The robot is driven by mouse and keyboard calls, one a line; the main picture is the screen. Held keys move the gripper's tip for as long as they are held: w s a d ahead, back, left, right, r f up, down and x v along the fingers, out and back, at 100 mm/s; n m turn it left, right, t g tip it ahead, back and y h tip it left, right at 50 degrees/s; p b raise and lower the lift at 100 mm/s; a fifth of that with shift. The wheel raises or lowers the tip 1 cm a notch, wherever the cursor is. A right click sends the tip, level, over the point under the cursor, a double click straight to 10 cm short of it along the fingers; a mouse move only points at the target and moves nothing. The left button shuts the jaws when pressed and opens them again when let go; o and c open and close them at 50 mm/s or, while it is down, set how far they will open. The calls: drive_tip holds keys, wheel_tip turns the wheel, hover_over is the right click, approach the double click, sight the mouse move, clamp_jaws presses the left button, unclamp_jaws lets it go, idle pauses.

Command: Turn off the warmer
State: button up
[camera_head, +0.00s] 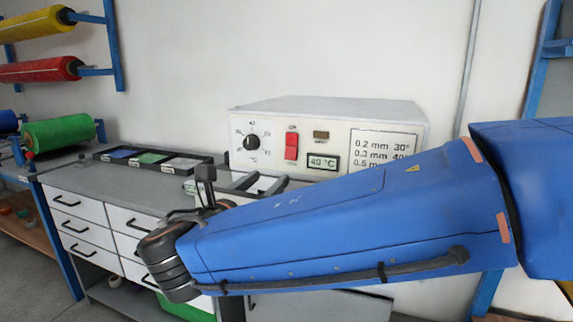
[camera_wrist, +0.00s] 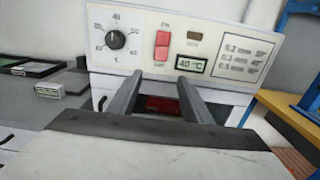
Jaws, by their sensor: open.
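The warmer (camera_head: 330,107) is a cream box with a dark dial (camera_head: 252,142), a red rocker switch (camera_head: 292,146) and a display (camera_head: 323,162) reading 40 °C. In the wrist view the red switch (camera_wrist: 162,46) is above and between my finger tips, with small lettering above and below it. The display (camera_wrist: 191,64) is just right of it. My gripper (camera_head: 270,177) is open and empty in front of the warmer, its fingers pointing at the lower front. It also shows in the wrist view (camera_wrist: 158,82). I cannot tell which way the switch is tipped.
A black tray with coloured sections (camera_head: 152,160) lies on the bench left of the warmer. A green roll (camera_head: 58,134) and yellow (camera_head: 38,23) and red rolls (camera_head: 40,69) hang at the far left. A yellow-edged table (camera_wrist: 300,120) stands to the right in the wrist view.

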sight(290, 160)
drive_tip(key=x, duration=1.2)
drive_tip(key=shift+c, duration=0.6)
